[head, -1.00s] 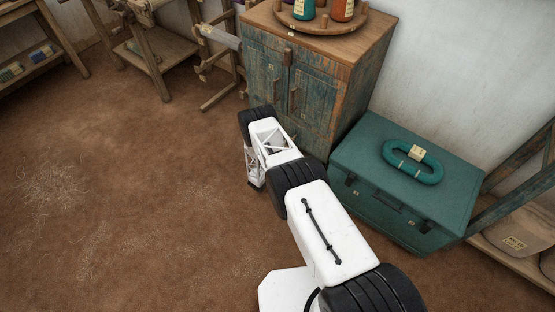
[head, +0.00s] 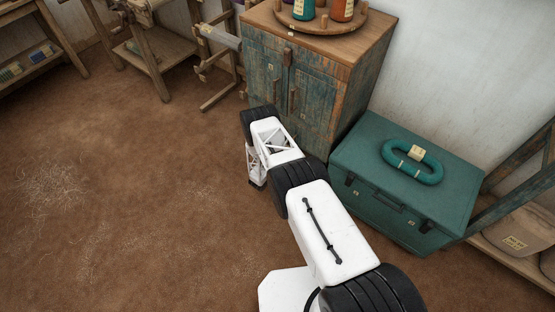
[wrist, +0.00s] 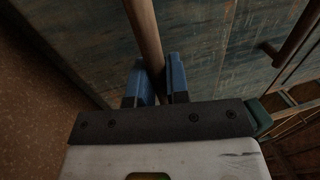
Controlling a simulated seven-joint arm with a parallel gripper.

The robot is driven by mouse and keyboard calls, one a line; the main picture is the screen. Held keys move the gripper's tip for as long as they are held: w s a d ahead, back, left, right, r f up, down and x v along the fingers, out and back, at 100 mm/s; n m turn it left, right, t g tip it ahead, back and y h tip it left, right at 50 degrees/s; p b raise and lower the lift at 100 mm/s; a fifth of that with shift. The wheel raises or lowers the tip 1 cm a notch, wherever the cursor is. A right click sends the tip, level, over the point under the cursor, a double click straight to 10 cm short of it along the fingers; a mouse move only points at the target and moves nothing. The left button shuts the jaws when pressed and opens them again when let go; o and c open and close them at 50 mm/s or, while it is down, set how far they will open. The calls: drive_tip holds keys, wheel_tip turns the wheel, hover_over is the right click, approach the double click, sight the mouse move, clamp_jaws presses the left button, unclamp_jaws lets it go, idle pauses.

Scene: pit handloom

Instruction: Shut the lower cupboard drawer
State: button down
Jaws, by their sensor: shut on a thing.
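The cupboard (head: 318,97) has worn blue doors and a wooden top, and stands at the back in the head view. My arm covers its lower front there, so the lower drawer and my fingertips are hidden. In the wrist view my gripper (wrist: 158,68) has its two blue fingers on either side of a round wooden bar (wrist: 144,30) and is shut on it. The bar looks like a handle. It runs in front of a worn blue wooden face (wrist: 215,60), seen close up. How far the drawer stands out cannot be told.
A teal chest (head: 400,180) with a teal coil (head: 412,162) on its lid stands right of the cupboard, close to my arm. A round wooden tray (head: 322,20) holds bottles on the cupboard top. Open brown floor (head: 130,200) lies to the left.

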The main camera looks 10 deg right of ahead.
drive_tip(key=shift+f+x, duration=0.2)
drive_tip(key=shift+x, duration=0.75)
drive_tip(key=shift+f+x, duration=0.15)
drive_tip(key=shift+x, duration=0.85)
drive_tip(key=shift+w, duration=0.1)
drive_tip(key=c, duration=1.1)
unclamp_jaws()
drive_tip(key=shift+v, duration=3.9)
